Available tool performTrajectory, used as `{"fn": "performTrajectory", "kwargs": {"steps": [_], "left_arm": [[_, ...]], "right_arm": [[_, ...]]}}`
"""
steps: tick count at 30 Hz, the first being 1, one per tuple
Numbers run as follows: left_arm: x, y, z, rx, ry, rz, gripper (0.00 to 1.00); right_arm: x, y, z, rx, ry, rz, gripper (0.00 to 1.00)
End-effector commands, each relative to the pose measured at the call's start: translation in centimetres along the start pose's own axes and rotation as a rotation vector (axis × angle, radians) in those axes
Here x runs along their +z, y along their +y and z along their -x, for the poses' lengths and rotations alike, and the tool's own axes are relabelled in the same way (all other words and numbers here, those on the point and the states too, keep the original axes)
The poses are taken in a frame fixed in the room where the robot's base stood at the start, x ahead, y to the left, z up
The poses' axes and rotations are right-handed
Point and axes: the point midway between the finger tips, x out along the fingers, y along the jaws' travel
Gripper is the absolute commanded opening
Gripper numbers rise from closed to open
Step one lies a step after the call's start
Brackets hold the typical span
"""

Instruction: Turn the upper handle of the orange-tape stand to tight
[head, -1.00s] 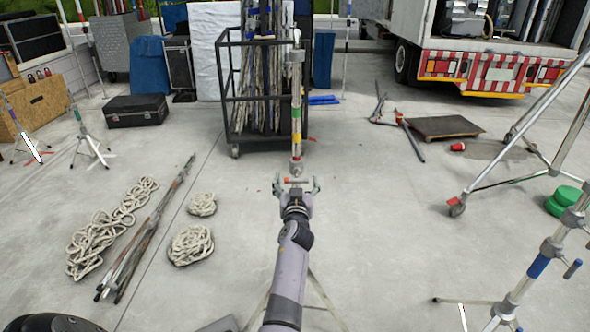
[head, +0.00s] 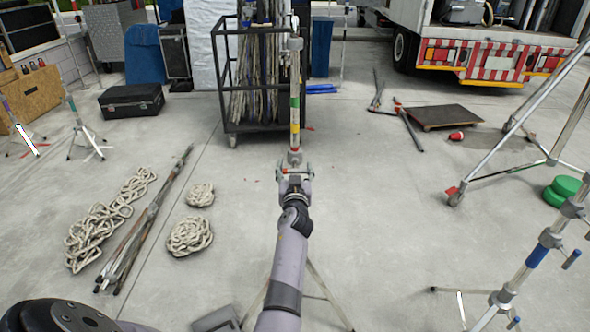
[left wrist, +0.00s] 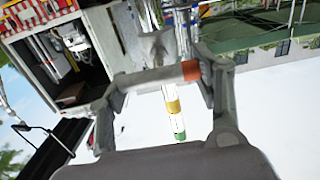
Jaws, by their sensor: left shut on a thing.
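A grey stand (head: 295,75) rises upright straight ahead, with green and yellow-orange bands on its pole. Its legs spread below, partly behind my arm. My left gripper (head: 295,171) is at the pole just below the bands, shut on a crosswise handle. In the left wrist view this handle (left wrist: 155,78) is a grey bar with an orange end on the right, spanning between the two fingers. Yellow and green bands show on the pole beyond it. Whether the handle is tight cannot be told. My right gripper is not in view.
A blue-taped stand (head: 540,255) is at the lower right, near a wheeled frame (head: 475,176). Rope coils (head: 190,236) and a pole bundle (head: 140,235) lie at left. A black cage cart (head: 228,95) stands behind the held stand.

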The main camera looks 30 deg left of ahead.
Motion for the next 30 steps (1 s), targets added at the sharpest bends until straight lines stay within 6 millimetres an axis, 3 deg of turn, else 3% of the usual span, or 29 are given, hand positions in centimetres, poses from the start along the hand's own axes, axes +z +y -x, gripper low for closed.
{"fn": "performTrajectory", "kwargs": {"steps": [7, 17, 30], "left_arm": [[0.0, 0.0, 0.0, 0.0, 0.001, 0.0, 0.31], [0.1, 0.0, 0.0, 0.0, 0.001, -0.055, 0.31], [0.1, 0.3, 0.0, 0.001, 0.004, -0.396, 0.31]], "right_arm": [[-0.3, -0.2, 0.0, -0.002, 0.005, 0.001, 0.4], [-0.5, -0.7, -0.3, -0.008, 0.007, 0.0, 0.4], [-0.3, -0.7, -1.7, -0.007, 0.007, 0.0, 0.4]]}}
